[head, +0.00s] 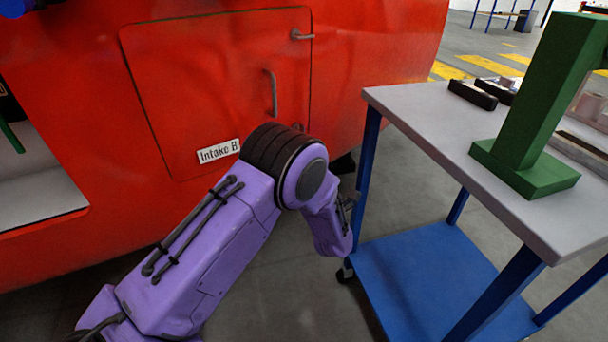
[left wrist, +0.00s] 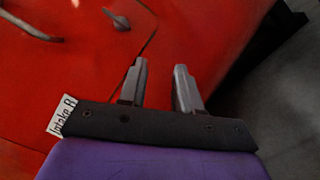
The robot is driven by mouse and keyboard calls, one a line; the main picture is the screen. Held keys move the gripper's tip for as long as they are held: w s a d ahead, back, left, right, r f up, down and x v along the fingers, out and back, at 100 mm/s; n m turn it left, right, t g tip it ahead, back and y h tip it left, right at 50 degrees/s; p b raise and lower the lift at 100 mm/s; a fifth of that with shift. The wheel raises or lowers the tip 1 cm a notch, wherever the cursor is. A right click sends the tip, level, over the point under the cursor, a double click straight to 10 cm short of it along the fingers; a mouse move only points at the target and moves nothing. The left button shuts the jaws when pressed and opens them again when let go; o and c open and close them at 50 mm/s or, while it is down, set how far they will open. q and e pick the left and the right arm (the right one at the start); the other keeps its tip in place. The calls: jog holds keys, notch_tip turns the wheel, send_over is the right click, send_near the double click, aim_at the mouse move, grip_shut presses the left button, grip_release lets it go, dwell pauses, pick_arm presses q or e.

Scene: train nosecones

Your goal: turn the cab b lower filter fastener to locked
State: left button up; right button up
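The red hatch (head: 200,90) carries an "Intake B" label (head: 219,151), a grey bar handle (head: 272,92) and an upper fastener (head: 301,35). The lower fastener (head: 297,127) just shows above my left arm's dark joint. In the left wrist view, a small grey fastener (left wrist: 117,20), apparently the lower one, lies beyond the fingers, near the hatch seam. My left gripper (left wrist: 160,66) is open, with two separate fingers and nothing between them, apart from the fastener. In the head view its fingers are mostly hidden by my purple arm. My right gripper is not in view.
A cart with a grey top (head: 420,115) and blue lower shelf (head: 430,275) stands close to the right of my left arm. A green stand (head: 545,110) and dark blocks (head: 472,94) are on it. An opening with a shelf (head: 35,190) is at the left.

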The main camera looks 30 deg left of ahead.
pick_arm(q)
jog(key=w+a+r+n+g+y+b, duration=0.1)
jog(key=w+a+r+n+y+b, duration=0.1)
jog(key=n, duration=0.3)
jog(key=w+a+r+n+g+y+b, duration=0.2)
jog(key=a+r+n+b, duration=0.1)
jog(key=r+n+b, duration=0.1)
jog(key=w+a+r+n+g+y+b, duration=0.1)
jog(key=w+a+r+n+y+b, duration=0.1)
jog(key=n, duration=0.6)
jog(key=shift+w+a+r+g+y+b, duration=0.15)
jog(key=shift+r+g+y+b, duration=0.35)
jog(key=shift+b, duration=0.65)
jog(key=shift+w+a+r, duration=0.1)
jog(key=shift+a+r, duration=0.2)
jog(key=shift+a, duration=0.1)
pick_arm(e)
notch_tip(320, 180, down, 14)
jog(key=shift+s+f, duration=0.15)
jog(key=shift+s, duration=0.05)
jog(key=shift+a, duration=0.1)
pick_arm(q)
grip_shut()
